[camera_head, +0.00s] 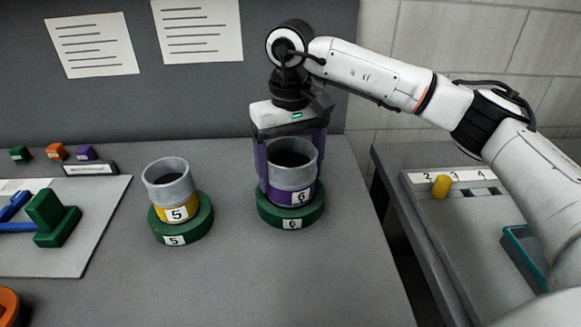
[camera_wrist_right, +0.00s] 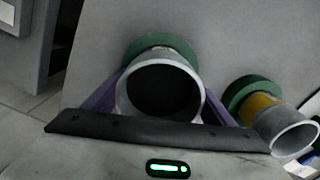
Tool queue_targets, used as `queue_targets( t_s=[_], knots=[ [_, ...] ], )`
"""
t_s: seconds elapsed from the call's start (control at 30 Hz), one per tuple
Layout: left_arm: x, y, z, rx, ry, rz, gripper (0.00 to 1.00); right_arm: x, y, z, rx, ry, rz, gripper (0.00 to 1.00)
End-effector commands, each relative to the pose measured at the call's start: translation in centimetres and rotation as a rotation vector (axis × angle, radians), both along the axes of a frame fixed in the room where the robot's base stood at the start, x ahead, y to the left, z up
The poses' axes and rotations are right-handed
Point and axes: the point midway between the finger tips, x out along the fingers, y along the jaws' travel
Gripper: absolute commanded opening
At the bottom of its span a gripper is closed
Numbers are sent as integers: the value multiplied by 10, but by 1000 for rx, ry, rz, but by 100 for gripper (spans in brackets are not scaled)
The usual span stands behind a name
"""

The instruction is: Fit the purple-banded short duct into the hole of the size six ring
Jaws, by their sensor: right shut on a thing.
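The purple-banded short duct (camera_head: 292,178), a grey open cylinder with a label reading 6, stands upright at the green size six ring (camera_head: 291,215). Its lower end is hidden by the ring's rim, so it appears to sit in the hole; how deep I cannot tell. My right gripper (camera_head: 291,165) comes from above with one purple finger on each side of the duct, shut on it. In the right wrist view the duct's open mouth (camera_wrist_right: 160,91) lies between the fingers, with the green ring (camera_wrist_right: 135,46) behind it. My left gripper is not in view.
A yellow-banded duct (camera_head: 170,185) labelled 5 stands in a green ring (camera_head: 182,220) to the left. A pale board (camera_head: 88,235) with green and blue pieces lies farther left. A lower side table (camera_head: 470,265) stands right, across a gap. The table front is clear.

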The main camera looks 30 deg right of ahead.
Motion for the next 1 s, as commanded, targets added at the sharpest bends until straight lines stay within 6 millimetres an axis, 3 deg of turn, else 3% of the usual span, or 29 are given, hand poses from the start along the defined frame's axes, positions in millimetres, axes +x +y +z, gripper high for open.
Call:
queue_targets(
  t_s=[0.23, 0.27, 0.4, 0.83, 1.0],
  knots=[
    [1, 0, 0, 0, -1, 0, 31, 0, 0, 0, 1, -1, 0, 48],
    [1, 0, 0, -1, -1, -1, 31, 0, 0, 0, 1, -1, 0, 79],
    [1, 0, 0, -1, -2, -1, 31, 0, 0, 0, 1, -1, 0, 99],
    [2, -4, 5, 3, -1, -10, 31, 0, 0, -1, 0, 0, 0, 99],
    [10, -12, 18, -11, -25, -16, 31, 1, 0, 36, 1, -5, -1, 99]
  ],
)
